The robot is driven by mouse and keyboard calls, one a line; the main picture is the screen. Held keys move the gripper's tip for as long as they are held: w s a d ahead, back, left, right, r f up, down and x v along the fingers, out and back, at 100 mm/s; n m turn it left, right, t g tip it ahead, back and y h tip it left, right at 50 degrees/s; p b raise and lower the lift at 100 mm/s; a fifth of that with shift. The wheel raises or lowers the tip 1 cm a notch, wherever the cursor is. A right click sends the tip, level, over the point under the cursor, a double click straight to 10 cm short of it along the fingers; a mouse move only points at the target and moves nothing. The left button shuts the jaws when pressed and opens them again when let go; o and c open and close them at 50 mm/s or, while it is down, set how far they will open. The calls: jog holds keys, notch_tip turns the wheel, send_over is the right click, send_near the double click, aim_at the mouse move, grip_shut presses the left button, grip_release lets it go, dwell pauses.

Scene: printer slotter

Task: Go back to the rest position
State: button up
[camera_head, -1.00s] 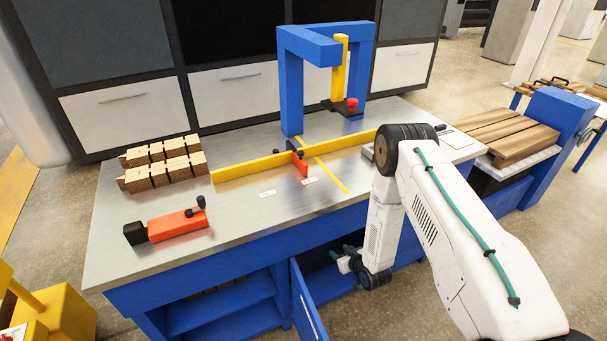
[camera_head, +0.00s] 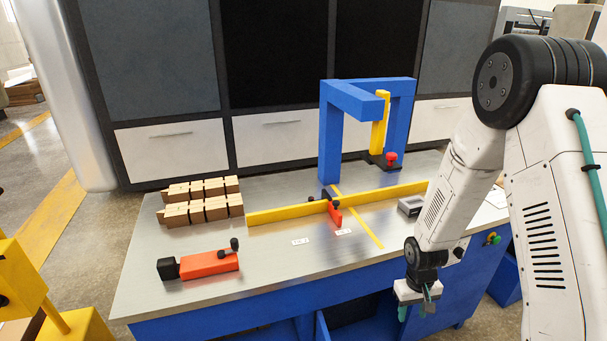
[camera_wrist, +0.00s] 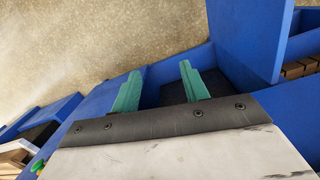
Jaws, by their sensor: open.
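My gripper (camera_head: 418,308) hangs in front of the blue workbench's front edge, at the lower right of the head view. In the wrist view its two green fingers (camera_wrist: 160,90) are spread apart with nothing between them. Below the fingers the wrist view shows blue cabinet panels, a dark opening and bare floor. The steel bench top (camera_head: 270,215) lies behind my gripper and does not touch it.
On the bench are stacked wooden blocks (camera_head: 203,205), an orange clamp (camera_head: 209,264), a yellow fence (camera_head: 285,212) with a red stop (camera_head: 335,216), and a blue frame (camera_head: 331,145) with a red knob. A blue cabinet door (camera_wrist: 250,40) stands open near the fingers. Yellow equipment (camera_head: 22,285) stands at left.

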jog(key=s+a+r, duration=0.1)
jog(key=s+r, duration=0.7)
jog(key=r, duration=0.5)
jog(key=s+r+m+t, duration=0.1)
jog(key=s+r, duration=0.7)
jog(key=r, duration=0.4)
jog(key=s+a+r+t, duration=0.1)
jog(key=s+r, duration=0.7)
jog(key=r, duration=0.5)
jog(key=shift+s+a+r+y, duration=0.3)
jog(key=shift+s+r, duration=0.05)
jog(key=shift+s, duration=0.05)
